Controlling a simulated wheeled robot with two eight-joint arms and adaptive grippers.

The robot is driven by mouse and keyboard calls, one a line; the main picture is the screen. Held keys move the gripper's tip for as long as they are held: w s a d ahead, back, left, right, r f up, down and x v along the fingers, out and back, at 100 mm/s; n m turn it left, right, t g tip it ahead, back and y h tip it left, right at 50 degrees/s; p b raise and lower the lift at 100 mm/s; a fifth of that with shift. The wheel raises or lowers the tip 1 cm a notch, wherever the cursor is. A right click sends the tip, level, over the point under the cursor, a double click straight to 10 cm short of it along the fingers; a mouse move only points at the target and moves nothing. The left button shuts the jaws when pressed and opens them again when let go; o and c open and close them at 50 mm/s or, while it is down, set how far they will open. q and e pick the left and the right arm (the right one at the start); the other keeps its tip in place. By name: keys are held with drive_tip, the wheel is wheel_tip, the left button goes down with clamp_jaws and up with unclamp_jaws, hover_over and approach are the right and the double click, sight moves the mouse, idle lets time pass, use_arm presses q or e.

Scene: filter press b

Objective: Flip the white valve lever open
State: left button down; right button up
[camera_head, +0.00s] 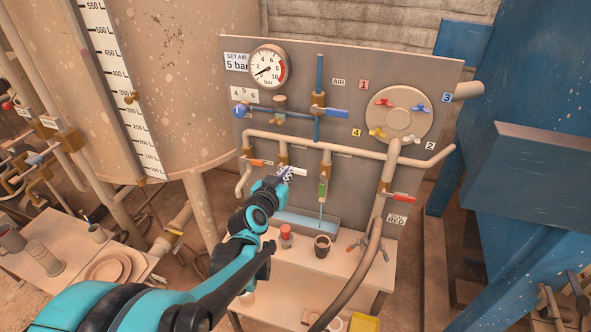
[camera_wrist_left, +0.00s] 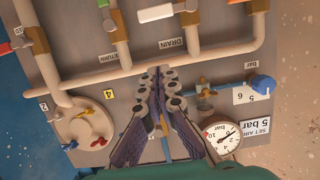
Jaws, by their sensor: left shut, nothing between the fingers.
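The white valve lever (camera_head: 299,170) sits on a brass valve (camera_head: 284,159) on a pipe branch under the panel's horizontal pipe. In the left wrist view the white lever (camera_wrist_left: 156,13) is at the top edge, pointing left from its brass valve (camera_wrist_left: 187,16). My left gripper (camera_head: 287,173) is at the lever in the head view and covers part of the valve's surroundings. In the left wrist view my left gripper (camera_wrist_left: 165,73) is shut and empty, its tips by the horizontal pipe, below the lever in the picture. Contact with the lever cannot be told. My right gripper is not in view.
Another red lever (camera_head: 403,197) is farther right. A gauge (camera_head: 269,67) is above. Cups and a hose (camera_head: 355,278) stand below.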

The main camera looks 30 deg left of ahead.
use_arm(q)
drive_tip(key=w+a+f+b, duration=0.2)
drive_tip(key=w+f, duration=0.4)
drive_tip(key=w, duration=0.3)
drive_tip(key=shift+w+f+b, duration=0.2)
drive_tip(key=shift+f+b, duration=0.05)
drive_tip(key=shift+b, duration=0.3)
drive_tip(key=shift+a, duration=0.1)
